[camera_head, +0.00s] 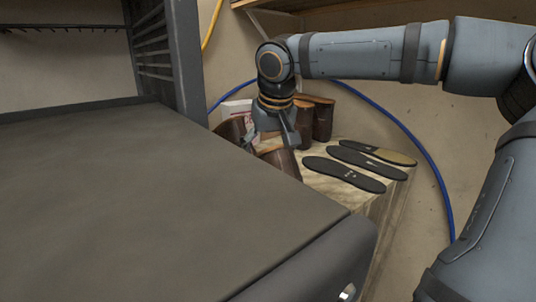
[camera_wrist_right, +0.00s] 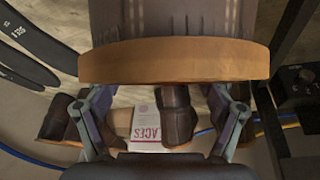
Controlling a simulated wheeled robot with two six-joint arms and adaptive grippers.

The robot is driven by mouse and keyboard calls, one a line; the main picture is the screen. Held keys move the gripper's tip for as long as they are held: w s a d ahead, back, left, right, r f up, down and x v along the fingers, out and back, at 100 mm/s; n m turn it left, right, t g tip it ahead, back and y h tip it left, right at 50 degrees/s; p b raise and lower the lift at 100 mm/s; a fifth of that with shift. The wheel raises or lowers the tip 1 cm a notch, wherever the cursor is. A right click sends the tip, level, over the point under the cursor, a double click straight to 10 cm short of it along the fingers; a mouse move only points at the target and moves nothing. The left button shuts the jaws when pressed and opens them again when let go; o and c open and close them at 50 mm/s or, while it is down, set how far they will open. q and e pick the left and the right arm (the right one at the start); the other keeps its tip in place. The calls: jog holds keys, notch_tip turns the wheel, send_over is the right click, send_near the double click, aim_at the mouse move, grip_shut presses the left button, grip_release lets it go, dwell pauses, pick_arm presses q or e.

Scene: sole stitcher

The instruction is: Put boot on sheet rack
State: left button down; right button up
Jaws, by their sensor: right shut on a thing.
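My right gripper (camera_head: 280,132) is shut on a dark brown boot (camera_head: 285,162). It is low over the wooden surface, beside the grey slab's far edge. In the right wrist view, the two fingers (camera_wrist_right: 165,105) reach to either side of the boot (camera_wrist_right: 170,20), whose broad tan band (camera_wrist_right: 175,62) crosses the picture and hides the fingertips. A dark rack frame with side rungs (camera_head: 165,45), apparently the sheet rack, stands at the upper left. My left gripper is not in view.
Other brown boots (camera_head: 322,118) stand close behind the gripper, near a white box (camera_wrist_right: 147,128). Several black insoles (camera_head: 345,174) lie on the light wooden surface (camera_head: 385,205). A large bare grey slab (camera_head: 160,210) fills the left. A blue hose (camera_head: 430,150) runs along the wall.

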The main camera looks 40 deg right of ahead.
jog(key=shift+f, duration=0.5)
jog(key=shift+s+r, duration=0.1)
jog(key=shift+s, duration=0.1)
jog(key=shift+a, duration=0.1)
jog(key=o, duration=1.4)
jog(key=shift+f, duration=0.25)
jog(key=o, duration=0.3)
jog(key=shift+w, duration=0.15)
